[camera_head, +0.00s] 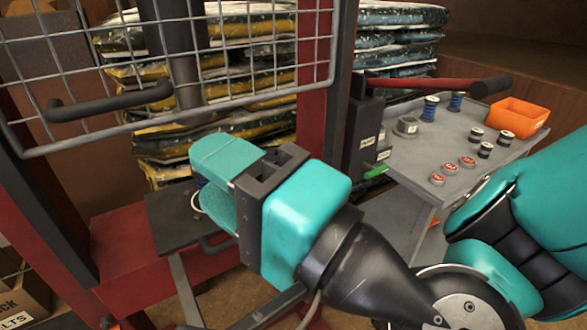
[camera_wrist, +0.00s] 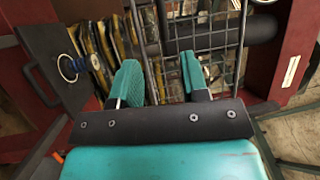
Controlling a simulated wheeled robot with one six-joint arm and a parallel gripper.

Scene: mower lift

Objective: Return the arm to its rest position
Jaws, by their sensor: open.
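My gripper (camera_head: 212,180) is a teal unit with a dark bracket. It is in the middle of the head view, in front of the red lift frame and below the wire mesh guard (camera_head: 240,45). In the wrist view my gripper (camera_wrist: 161,76) has its two teal fingers apart with nothing between them. In the head view the handle (camera_head: 110,100) is at the left. Contact between fingers and guard cannot be told. My arm reaches in from the lower right.
A dark plate (camera_head: 168,222) lies close to my gripper; a blue coil (camera_wrist: 72,67) stands on it. To the right is a grey bench (camera_head: 415,160) with red buttons, spools and an orange bin (camera_head: 516,116). A red lever (camera_head: 425,84) crosses above. Stacked bags (camera_head: 400,40) stand behind.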

